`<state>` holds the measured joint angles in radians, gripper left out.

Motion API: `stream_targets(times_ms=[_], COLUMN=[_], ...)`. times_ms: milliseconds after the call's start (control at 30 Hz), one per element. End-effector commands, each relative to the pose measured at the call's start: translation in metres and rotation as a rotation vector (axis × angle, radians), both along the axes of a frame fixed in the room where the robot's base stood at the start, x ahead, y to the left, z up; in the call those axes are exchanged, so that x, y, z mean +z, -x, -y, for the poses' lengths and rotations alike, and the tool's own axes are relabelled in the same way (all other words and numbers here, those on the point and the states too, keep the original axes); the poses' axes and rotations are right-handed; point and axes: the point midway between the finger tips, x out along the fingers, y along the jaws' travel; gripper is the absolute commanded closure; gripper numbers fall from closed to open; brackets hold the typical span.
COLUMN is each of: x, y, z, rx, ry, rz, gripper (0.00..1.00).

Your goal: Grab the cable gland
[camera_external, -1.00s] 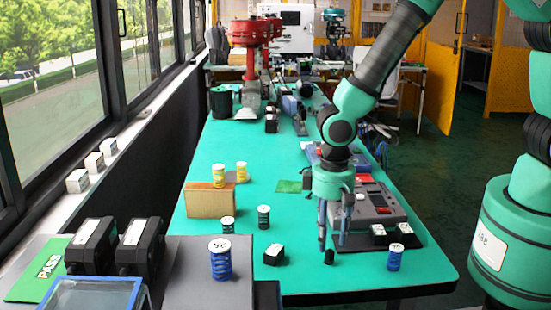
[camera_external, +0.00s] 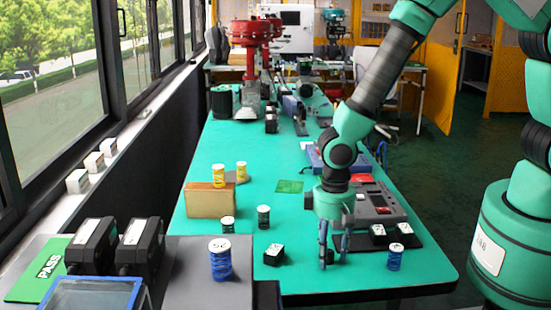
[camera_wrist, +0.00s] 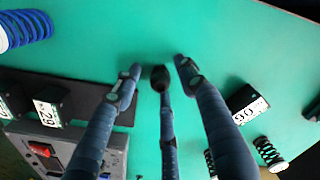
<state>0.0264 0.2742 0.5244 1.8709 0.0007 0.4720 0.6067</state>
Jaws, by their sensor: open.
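The cable gland (camera_external: 330,256) is a small black piece on the green table near its front edge. In the wrist view the small dark gland (camera_wrist: 160,75) shows between the fingertips, at the end of a middle finger that partly covers it. My gripper (camera_external: 333,263) points down over the gland with its blue-grey fingers at table height around it. In the wrist view my gripper (camera_wrist: 158,67) is open, with a gap between the gland and both outer fingertips. Whether the middle finger touches the gland I cannot tell.
A blue spring (camera_external: 395,257) stands to the right and a black block (camera_external: 274,254) to the left. Dark springs (camera_external: 263,217) stand farther left. Table between them is clear.

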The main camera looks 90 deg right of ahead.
Motion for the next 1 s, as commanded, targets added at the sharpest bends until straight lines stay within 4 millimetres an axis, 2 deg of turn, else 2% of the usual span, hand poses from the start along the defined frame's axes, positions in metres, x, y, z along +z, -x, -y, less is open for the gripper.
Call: stream_targets(times_ms=[133, 300, 767, 1000], x=[0.000, 0.000, 0.003, 0.024], y=[0.000, 0.000, 0.000, -0.001], z=[0.000, 0.000, 0.000, 0.000], rx=[0.000, 0.000, 0.000, 0.000], ry=[0.000, 0.000, 0.000, 0.000], rz=[0.000, 0.000, 0.000, 0.002], gripper=[0.61, 0.92, 0.92, 0.93])
